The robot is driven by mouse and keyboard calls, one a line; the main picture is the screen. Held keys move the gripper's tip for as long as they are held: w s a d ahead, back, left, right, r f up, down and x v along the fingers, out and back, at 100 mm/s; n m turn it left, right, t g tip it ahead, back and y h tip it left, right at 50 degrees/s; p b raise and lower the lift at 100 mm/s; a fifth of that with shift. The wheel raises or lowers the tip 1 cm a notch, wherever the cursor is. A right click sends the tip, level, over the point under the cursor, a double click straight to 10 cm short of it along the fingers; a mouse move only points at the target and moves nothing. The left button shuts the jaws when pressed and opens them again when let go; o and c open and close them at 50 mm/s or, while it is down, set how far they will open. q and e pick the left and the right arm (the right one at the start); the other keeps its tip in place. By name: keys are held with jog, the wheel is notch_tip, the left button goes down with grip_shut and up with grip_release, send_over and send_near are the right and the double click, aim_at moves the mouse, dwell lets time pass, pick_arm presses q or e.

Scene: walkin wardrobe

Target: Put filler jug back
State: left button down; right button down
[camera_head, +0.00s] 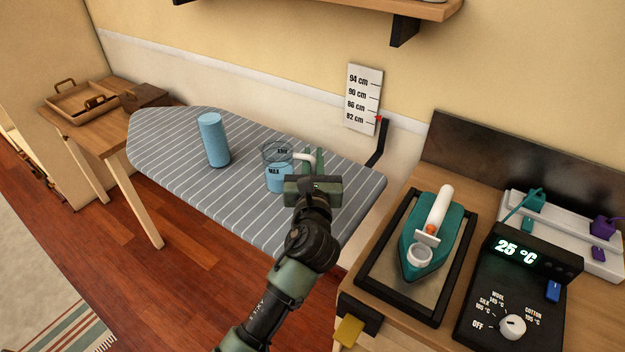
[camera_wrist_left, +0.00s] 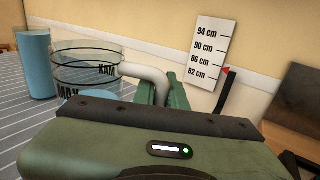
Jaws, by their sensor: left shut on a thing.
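The filler jug (camera_head: 276,178) is a clear cup with MAX marks, blue water in its lower part and a white handle (camera_head: 305,159). My left gripper (camera_head: 315,160) is shut on the handle, its green fingers on either side. The jug is upright over the striped ironing board (camera_head: 250,213); whether it touches the board cannot be told. In the left wrist view the jug (camera_wrist_left: 88,72) is at the left and its handle (camera_wrist_left: 145,73) runs between my fingers (camera_wrist_left: 167,90). The right gripper is not in view.
A blue cylinder (camera_head: 214,140) stands on the board left of the jug. A teal iron (camera_head: 428,240) with an open filler cup rests on a framed pad at right, beside a black dial panel (camera_head: 520,290) showing 25 °C. A height scale (camera_head: 363,98) is on the wall.

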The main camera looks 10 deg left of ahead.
pick_arm(q)
jog(key=shift+f+b, duration=0.7)
jog(key=shift+f, duration=1.9)
jog(key=shift+f, duration=0.1)
jog(key=c, duration=1.5)
grip_release()
jog(key=shift+o, duration=0.2)
jog(key=shift+s+d, duration=0.1)
jog(key=shift+s, duration=0.3)
jog(key=v, duration=1.1)
jog(key=shift+s+b, duration=0.15)
jog(key=shift+b, duration=0.15)
